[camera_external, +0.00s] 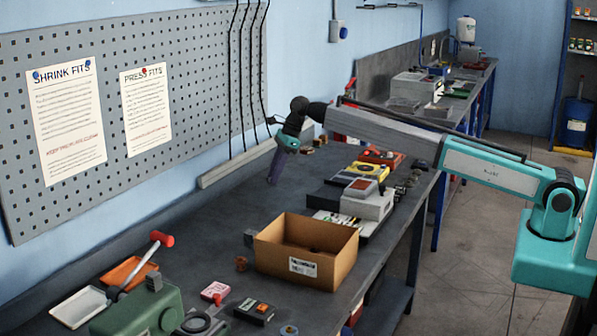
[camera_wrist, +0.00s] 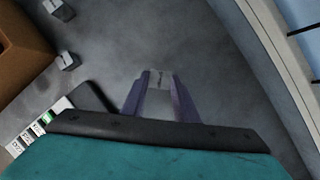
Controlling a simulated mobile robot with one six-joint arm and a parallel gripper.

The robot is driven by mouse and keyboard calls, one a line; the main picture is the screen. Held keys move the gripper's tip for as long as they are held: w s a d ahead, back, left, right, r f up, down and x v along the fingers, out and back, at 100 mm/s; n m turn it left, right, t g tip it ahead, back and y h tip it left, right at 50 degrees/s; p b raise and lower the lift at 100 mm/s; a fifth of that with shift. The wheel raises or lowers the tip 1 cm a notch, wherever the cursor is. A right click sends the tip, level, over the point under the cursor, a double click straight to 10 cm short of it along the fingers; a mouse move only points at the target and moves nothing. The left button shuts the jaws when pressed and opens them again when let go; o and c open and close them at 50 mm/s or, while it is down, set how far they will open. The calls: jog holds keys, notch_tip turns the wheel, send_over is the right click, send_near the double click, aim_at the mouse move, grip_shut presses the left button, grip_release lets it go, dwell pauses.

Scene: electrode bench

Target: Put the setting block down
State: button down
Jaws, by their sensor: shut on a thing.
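My gripper (camera_external: 273,180) hangs fingers-down over the back part of the bench, beyond the cardboard box. In the wrist view its two purple fingers (camera_wrist: 159,84) are close together around a small grey block (camera_wrist: 158,80), which I take as the setting block. Only a little of the block shows between the fingertips. In the external view the block is too small to make out. I cannot tell how far the fingertips are from the bench top.
The cardboard box (camera_external: 305,253) stands at the bench's middle. Two small grey blocks (camera_wrist: 58,10) (camera_wrist: 66,60) lie beside it in the wrist view. Instruments (camera_external: 368,205) stand along the front edge. The dark bench top (camera_external: 215,215) around the gripper is clear.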

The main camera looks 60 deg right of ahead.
jog(key=shift+f+p, duration=0.65)
jog(key=shift+f, duration=2.15)
jog(key=shift+f+p, duration=0.55)
jog(key=shift+f, duration=1.3)
jog(key=shift+f, duration=0.1)
jog(key=c, duration=1.4)
grip_release()
jog(key=b+v, duration=0.2)
jog(key=v, duration=1)
jog(key=shift+b, duration=0.3)
